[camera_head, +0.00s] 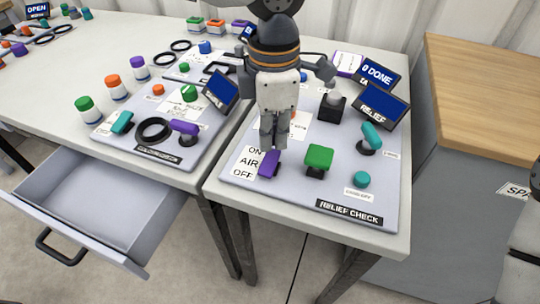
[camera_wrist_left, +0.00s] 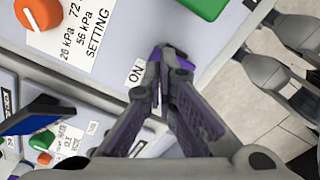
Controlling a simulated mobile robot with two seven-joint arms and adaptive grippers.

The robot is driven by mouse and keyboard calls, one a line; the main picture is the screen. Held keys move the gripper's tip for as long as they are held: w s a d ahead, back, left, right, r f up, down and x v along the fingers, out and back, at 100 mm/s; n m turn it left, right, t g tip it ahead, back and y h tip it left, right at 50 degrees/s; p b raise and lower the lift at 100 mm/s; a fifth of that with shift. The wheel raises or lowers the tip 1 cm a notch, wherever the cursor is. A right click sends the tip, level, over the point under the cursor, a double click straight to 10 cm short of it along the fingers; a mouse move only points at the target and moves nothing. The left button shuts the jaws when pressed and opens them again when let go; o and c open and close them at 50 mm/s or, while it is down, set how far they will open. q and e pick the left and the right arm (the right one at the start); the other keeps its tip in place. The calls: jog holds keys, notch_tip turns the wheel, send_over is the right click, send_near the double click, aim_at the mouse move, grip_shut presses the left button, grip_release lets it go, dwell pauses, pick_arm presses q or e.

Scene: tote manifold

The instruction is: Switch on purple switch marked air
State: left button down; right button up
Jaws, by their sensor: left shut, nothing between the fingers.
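The purple switch (camera_head: 269,164) stands on the relief check panel (camera_head: 300,198), beside a white label (camera_head: 247,163) reading ON, AIR and OFF from top to bottom. My left gripper (camera_head: 273,145) points down with its fingers shut and empty. Its tips are right at the upper, ON-side end of the switch; I cannot tell whether they touch. In the left wrist view the purple switch (camera_wrist_left: 154,58) shows partly behind the shut fingertips (camera_wrist_left: 168,62), near the word ON. The fingers hide much of it, and its exact position is unclear.
A green knob (camera_head: 319,158) and a teal button (camera_head: 362,179) are right of the switch. A teal lever (camera_head: 371,136) and a RELIEF screen (camera_head: 381,104) stand farther back. A second panel (camera_head: 190,150) is to the left, above an open drawer (camera_head: 90,205).

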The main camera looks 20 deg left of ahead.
aim_at(273, 153)
pick_arm(q)
jog(key=shift+f, duration=1.2)
pick_arm(e)
jog(key=shift+s, duration=0.1)
pick_arm(q)
notch_tip(273, 153, up, 5)
jog(key=shift+r+p, duration=0.15)
jog(key=shift+p, duration=0.85)
jog(key=shift+r, duration=0.95)
pick_arm(e)
jog(key=shift+t, duration=0.7)
jog(key=w+r, duration=0.3)
jog(key=shift+w, duration=0.25)
pick_arm(q)
jog(key=shift+f, duration=0.1)
